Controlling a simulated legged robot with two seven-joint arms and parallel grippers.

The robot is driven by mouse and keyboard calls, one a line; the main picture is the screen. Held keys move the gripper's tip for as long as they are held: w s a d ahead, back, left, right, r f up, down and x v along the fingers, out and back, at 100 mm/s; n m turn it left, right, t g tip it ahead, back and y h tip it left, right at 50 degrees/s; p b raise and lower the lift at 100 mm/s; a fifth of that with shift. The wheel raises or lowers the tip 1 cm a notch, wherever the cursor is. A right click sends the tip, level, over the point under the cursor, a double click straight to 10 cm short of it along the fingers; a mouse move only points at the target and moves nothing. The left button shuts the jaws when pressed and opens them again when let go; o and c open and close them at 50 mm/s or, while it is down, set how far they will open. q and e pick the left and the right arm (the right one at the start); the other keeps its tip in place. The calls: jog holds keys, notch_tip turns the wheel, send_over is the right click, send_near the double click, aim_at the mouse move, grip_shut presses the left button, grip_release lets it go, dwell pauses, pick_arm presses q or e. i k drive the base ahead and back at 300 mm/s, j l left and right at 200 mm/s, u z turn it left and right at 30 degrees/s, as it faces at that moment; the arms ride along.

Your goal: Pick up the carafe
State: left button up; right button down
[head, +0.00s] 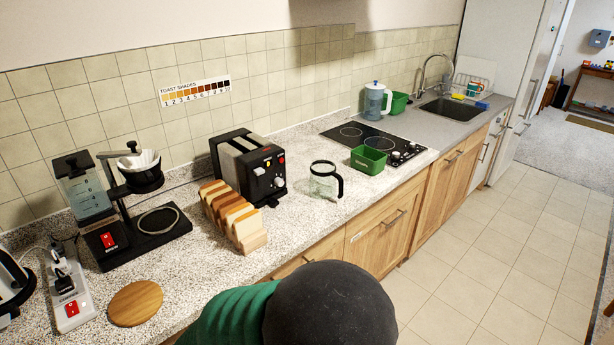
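The carafe (324,181) is a clear glass vessel with a dark rim and a black handle on its right side. It stands upright on the speckled counter (306,222), to the right of the black toaster and in front of the cooktop. It looks empty. Neither of my grippers shows in the head view. A rounded dark and green shape at the bottom centre covers part of the counter's front edge.
The toaster (262,178) and a wooden rack of bread slices (236,222) stand left of the carafe. The coffee maker (108,240), power strip (70,305) and round wooden board (135,303) are farther left.

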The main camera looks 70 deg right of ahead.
aim_at(324, 177)
jog(key=z, duration=2.3)
jog(key=i+l+u, duration=0.3)
jog(key=i+l, duration=0.15)
jog(key=i+l+u, duration=0.35)
jog(key=l, duration=0.25)
jog(key=i, duration=0.05)
